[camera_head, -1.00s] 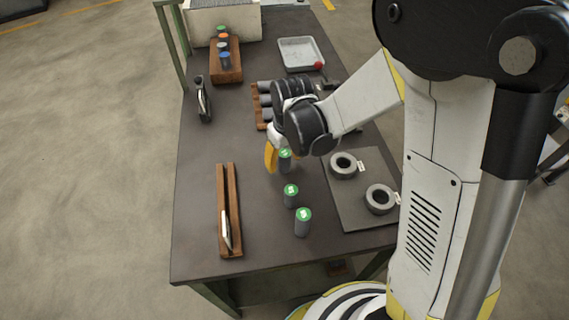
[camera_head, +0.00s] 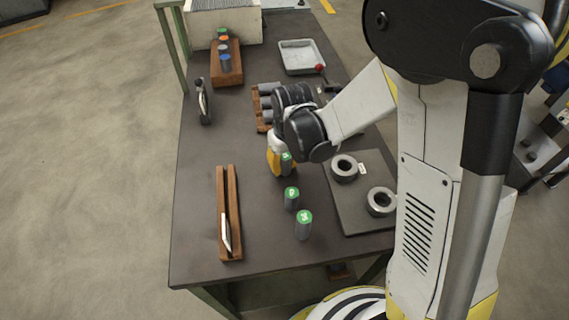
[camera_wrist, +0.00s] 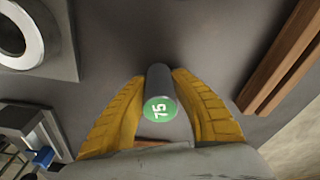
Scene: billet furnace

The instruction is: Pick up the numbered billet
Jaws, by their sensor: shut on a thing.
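A dark grey billet (camera_wrist: 159,84) with a green end cap reading 75 stands between the yellow fingers of my gripper (camera_wrist: 161,108) in the wrist view. My gripper is shut on it. In the head view the same billet (camera_head: 286,162) shows its green top beside my gripper (camera_head: 279,163), partly hidden by the wrist. I cannot tell whether it touches the table. Two more green-topped billets stand upright nearer the front, one in the middle (camera_head: 291,199) and one closer to the edge (camera_head: 303,226). Their numbers are too small to read surely.
A wooden rail holder (camera_head: 233,212) lies left of the billets. A grey plate (camera_head: 350,215) with two metal rings is on the right. Behind are a wooden rack of coloured-top billets (camera_head: 227,76), a metal tray (camera_head: 300,58) and a dark stand (camera_head: 204,102).

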